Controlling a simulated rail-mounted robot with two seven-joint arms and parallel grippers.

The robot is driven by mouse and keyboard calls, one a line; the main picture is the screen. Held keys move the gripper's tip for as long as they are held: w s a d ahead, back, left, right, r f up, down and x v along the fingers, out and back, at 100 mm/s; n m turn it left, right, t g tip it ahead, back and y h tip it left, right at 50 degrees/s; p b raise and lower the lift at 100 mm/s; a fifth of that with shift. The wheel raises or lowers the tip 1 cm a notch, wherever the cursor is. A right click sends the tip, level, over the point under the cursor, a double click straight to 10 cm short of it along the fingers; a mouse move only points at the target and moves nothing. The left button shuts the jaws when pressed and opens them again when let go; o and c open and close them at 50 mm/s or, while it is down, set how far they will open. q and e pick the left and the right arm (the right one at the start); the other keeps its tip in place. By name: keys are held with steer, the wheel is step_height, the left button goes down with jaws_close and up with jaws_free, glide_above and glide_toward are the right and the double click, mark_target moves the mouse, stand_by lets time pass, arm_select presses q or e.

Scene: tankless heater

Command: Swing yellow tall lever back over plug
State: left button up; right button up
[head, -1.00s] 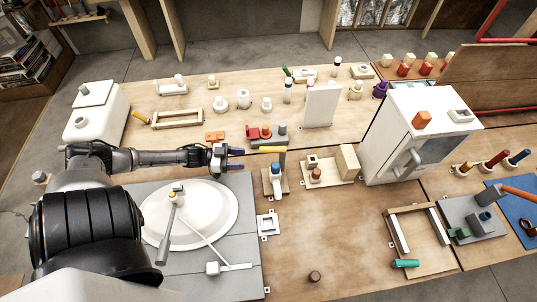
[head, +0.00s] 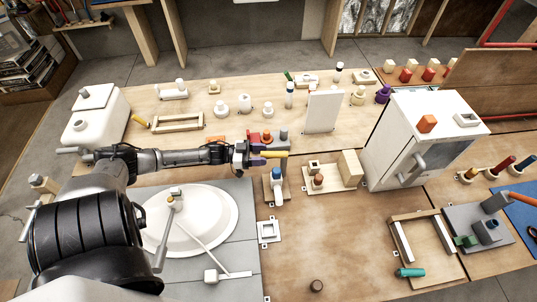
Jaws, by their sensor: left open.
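The yellow tall lever (head: 274,154) lies roughly level in the head view. It sits above a small wooden base (head: 268,191) that carries a blue and white upright piece (head: 277,179), which may be the plug; I cannot tell for sure. The fingertips are at the lever's left end, one on the far side and one on the near side as seen here. I cannot tell whether they touch it. My right gripper is not in view.
A red and grey fixture (head: 266,138) stands just behind the left gripper. A wooden board with blocks (head: 342,182) is right of the lever. A white panel (head: 321,111) stands behind, and a white cabinet (head: 385,145) at right.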

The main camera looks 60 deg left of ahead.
mark_target(269, 155)
arm_select(q)
steer(key=shift+x, duration=1.5)
jaws_close()
